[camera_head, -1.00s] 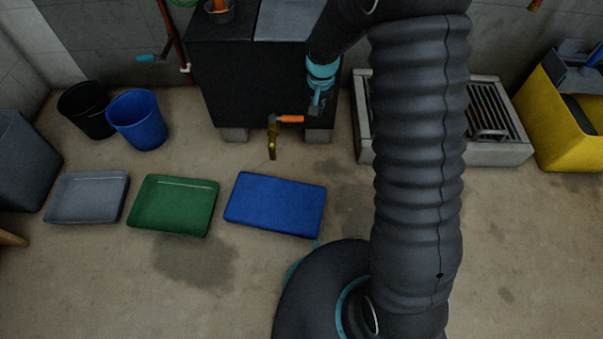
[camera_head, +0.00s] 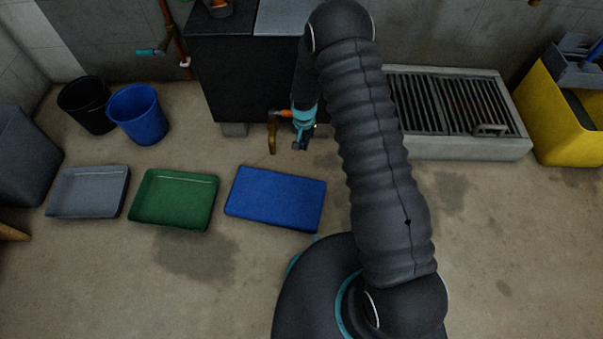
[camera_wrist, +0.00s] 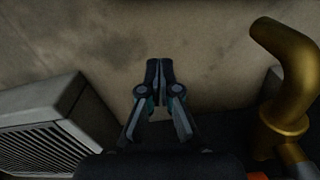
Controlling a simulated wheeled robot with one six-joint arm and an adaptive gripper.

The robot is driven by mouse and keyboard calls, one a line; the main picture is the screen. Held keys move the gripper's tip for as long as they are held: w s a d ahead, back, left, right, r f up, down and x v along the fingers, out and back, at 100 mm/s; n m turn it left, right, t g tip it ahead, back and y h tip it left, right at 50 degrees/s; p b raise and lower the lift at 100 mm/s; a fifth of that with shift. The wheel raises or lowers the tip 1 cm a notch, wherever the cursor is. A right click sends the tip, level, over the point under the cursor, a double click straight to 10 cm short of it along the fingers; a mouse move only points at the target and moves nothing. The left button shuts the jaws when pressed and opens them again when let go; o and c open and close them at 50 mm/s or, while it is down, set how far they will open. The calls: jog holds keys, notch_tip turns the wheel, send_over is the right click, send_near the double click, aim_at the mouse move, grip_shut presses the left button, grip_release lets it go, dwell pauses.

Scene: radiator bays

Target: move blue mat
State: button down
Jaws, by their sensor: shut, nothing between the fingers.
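The blue mat (camera_head: 275,198) lies flat on the concrete floor in the head view, to the right of a green tray. My gripper (camera_head: 302,146) is above and behind the mat, in front of the black tank, close to the brass tap. It is apart from the mat. In the wrist view my gripper (camera_wrist: 160,68) has its fingers together with nothing held. The blue mat does not show in the wrist view.
A brass tap (camera_head: 272,136) with an orange handle juts from the black tank (camera_head: 240,80); it also shows in the wrist view (camera_wrist: 289,100). The green tray (camera_head: 174,200), grey tray (camera_head: 88,192), blue bucket (camera_head: 138,115) and floor grate (camera_head: 450,105) stand around. Floor in front is clear.

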aim_at(301, 174)
notch_tip(301, 174, down, 14)
jog(key=shift+r+b, duration=0.1)
jog(key=shift+b, duration=0.45)
jog(key=s, duration=0.3)
jog(key=shift+a, duration=0.35)
jog(key=shift+s+a, duration=0.1)
jog(key=shift+s, duration=0.35)
jog(key=shift+s, duration=0.1)
